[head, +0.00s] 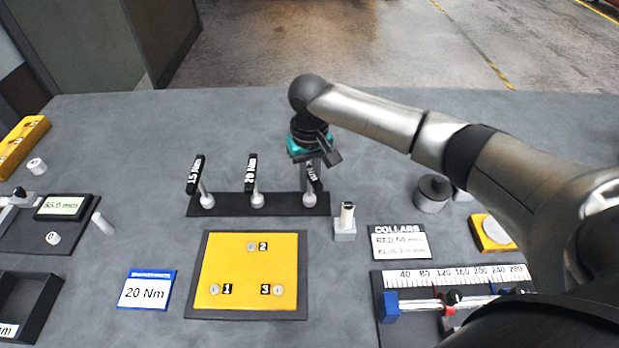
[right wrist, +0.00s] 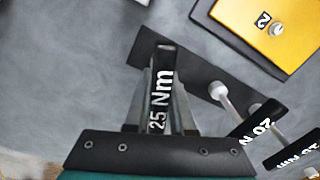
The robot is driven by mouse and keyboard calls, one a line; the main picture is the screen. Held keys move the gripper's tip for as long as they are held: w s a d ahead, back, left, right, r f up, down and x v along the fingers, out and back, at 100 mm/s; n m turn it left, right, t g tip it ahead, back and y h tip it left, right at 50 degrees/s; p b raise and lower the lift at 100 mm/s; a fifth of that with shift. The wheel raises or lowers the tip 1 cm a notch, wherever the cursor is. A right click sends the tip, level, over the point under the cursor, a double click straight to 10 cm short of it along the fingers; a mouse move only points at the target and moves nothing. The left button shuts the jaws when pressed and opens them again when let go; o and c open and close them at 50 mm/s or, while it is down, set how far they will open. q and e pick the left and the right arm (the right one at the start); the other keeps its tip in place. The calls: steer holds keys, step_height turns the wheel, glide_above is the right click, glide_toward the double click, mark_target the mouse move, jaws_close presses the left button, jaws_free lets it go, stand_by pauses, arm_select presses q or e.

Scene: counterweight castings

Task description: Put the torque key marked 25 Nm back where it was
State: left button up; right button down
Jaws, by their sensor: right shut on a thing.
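The torque key marked 25 Nm (right wrist: 160,88) has a black handle with white lettering. My right gripper (head: 313,168) is shut on that handle, with one finger on each side in the right wrist view. In the head view the key (head: 315,180) is over the right end of the dark key rack (head: 232,208), partly hidden by the gripper. A pale end shows at the rack's right position; I cannot tell whether it is fully seated. The keys marked 15 Nm (head: 195,175) and 20 Nm (head: 252,174) stand in the rack to the left. My left gripper is not in view.
A yellow plate (head: 225,262) with numbered points lies in front of the rack. A small grey block with an upright piece (head: 345,228) stands close right of the rack. A COLLARS card (head: 399,243), a 20 Nm card (head: 146,290) and a ruler fixture (head: 455,278) lie nearer. The table behind the rack is clear.

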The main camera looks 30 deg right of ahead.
steer(key=c, duration=0.8)
jaws_free()
steer(key=shift+f, duration=0.1)
steer(key=shift+o, duration=0.2)
step_height(320, 180, up, 12)
steer(key=shift+r+p, duration=0.15)
steer(key=shift+p, duration=0.55)
